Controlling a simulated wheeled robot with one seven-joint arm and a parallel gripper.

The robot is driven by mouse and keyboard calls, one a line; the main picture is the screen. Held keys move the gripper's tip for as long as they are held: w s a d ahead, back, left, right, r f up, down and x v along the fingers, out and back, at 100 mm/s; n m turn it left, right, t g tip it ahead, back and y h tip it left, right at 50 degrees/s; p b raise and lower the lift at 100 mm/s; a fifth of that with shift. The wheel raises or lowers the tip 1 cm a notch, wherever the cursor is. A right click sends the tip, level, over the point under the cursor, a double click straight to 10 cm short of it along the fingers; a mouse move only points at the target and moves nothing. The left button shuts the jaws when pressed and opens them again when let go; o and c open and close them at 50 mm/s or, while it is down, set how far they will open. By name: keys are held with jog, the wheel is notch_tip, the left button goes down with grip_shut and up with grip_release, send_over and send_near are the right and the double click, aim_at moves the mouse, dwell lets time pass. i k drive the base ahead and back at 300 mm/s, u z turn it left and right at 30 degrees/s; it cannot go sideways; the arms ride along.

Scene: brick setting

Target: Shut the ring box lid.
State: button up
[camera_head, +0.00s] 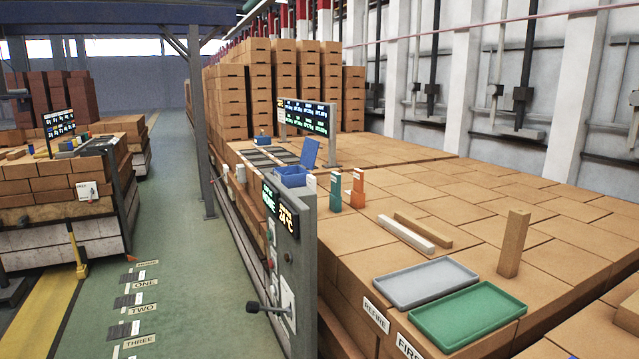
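A blue box (292,177), which looks like the ring box, sits on the brick surface in the middle of the head view. Its blue lid (309,153) stands raised at the box's right far side, tilted back. The inside of the box is too small to make out. My gripper is not in view.
Green (336,192) and orange (357,189) blocks stand right of the box. A dark display board (306,116) stands behind it. A control panel (283,262) rises in front. Grey (425,284) and green (468,317) trays and an upright brick (513,243) are nearer right.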

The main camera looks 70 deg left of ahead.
aim_at(310, 146)
jog(key=u, duration=3.2)
jog(key=i, duration=5.65)
jog(key=z, duration=0.8)
